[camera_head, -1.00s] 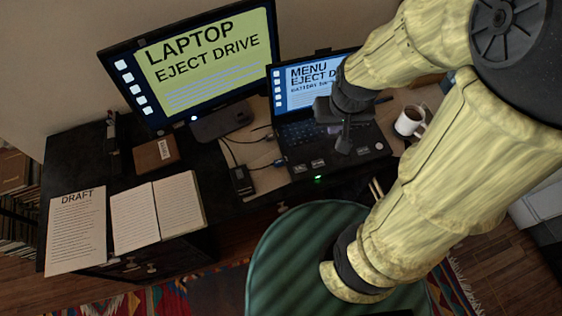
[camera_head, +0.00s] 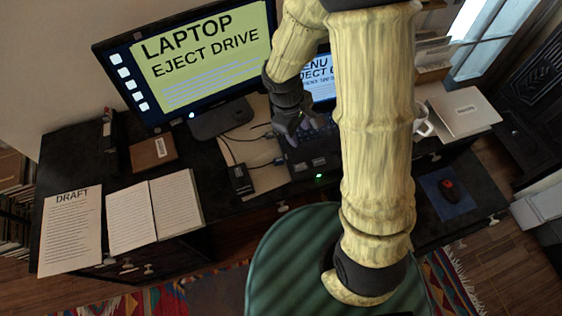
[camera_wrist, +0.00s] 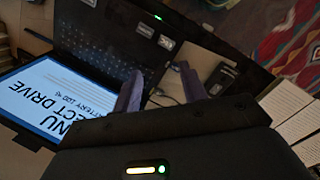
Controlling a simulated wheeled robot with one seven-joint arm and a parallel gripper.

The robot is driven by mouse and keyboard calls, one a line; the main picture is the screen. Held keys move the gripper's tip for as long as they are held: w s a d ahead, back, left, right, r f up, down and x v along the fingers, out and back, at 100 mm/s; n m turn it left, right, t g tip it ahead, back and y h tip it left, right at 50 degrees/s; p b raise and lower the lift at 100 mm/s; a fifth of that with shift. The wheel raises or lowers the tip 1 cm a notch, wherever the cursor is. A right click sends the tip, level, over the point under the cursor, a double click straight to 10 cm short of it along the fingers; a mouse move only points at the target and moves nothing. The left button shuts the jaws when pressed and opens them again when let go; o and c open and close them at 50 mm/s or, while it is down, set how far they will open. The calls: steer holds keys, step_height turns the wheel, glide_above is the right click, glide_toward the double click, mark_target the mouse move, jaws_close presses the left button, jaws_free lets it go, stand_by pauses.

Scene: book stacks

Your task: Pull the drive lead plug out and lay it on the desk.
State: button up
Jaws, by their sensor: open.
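The laptop (camera_head: 290,166) stands open on the desk (camera_head: 75,158), its screen partly hidden behind my arm. The small black drive (camera_head: 240,181) lies left of it; it also shows in the wrist view (camera_wrist: 222,76). The drive lead plug (camera_head: 279,163), small and bluish, is at the laptop's left side, with its lead running to the drive. My gripper (camera_head: 300,141) is over the laptop's left part, near the plug. In the wrist view its two fingers (camera_wrist: 161,76) are apart with nothing held between them. I cannot tell the exact gap to the plug.
A monitor (camera_head: 200,70) reads "LAPTOP EJECT DRIVE". An open notebook (camera_head: 155,210), a DRAFT sheet (camera_head: 70,232) and a brown box (camera_head: 153,152) lie on the left. A mug (camera_head: 422,123) stands right of my arm. A green chair (camera_head: 285,265) is in front.

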mark_target(279, 160)
steer(key=w+a+f+n+h+b, duration=0.1)
steer(key=a+f+n, duration=0.3)
steer(key=f, duration=0.3)
steer(key=w+a+f+n+t+h+b, duration=0.1)
steer(key=w+a+f+n, duration=0.1)
steer(key=a+f+n, duration=0.3)
step_height(279, 160, down, 2)
steer(key=shift+w+a+n+h, duration=0.15)
steer(key=shift+n+h, duration=0.25)
steer(key=shift+n, duration=0.1)
steer(key=b+x, duration=0.7)
steer(key=x, duration=0.2)
steer(key=shift+r, duration=0.1)
steer(key=shift+c, duration=0.3)
jaws_close()
